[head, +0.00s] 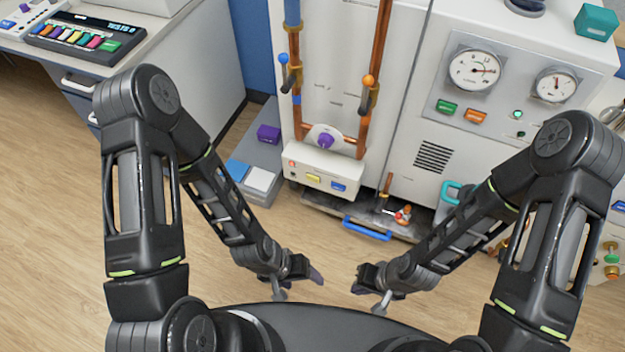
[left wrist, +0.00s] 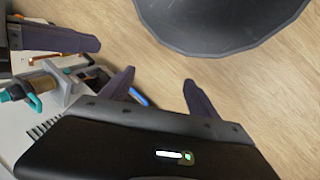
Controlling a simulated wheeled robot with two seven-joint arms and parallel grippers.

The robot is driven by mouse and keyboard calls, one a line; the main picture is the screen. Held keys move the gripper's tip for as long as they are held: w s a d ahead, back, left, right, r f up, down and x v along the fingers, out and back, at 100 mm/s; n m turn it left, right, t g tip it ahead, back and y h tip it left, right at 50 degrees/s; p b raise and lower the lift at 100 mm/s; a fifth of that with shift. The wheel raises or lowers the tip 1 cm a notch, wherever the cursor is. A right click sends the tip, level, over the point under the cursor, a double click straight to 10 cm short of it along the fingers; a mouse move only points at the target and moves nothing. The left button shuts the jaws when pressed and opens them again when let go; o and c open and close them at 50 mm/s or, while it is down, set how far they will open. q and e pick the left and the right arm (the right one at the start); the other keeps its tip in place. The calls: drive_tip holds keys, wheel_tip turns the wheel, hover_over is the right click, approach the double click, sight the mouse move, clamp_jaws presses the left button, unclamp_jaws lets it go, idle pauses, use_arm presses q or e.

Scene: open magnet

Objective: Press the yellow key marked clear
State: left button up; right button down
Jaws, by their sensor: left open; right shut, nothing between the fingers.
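A yellow key (head: 313,179) sits on the front of a white box low on the middle cabinet in the head view, with a blue key (head: 338,187) to its right. A dark keypad (head: 75,38) on the desk at top left also has a row of coloured keys, a yellowish one among them. The lettering is too small to read, so I cannot tell which is marked clear. My left gripper (head: 312,276) is open and empty over the floor, away from both panels; its spread fingers show in the left wrist view (left wrist: 160,92). My right gripper (head: 358,284) is shut and empty nearby.
Copper pipes (head: 371,80) with valve handles rise above the white box. A cabinet with gauges (head: 475,70) stands at right. A blue-handled tray (head: 367,229) lies low below the box. The wooden floor (head: 60,230) at left is clear.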

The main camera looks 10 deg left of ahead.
use_arm(q)
clamp_jaws()
idle(0.6)
idle(0.8)
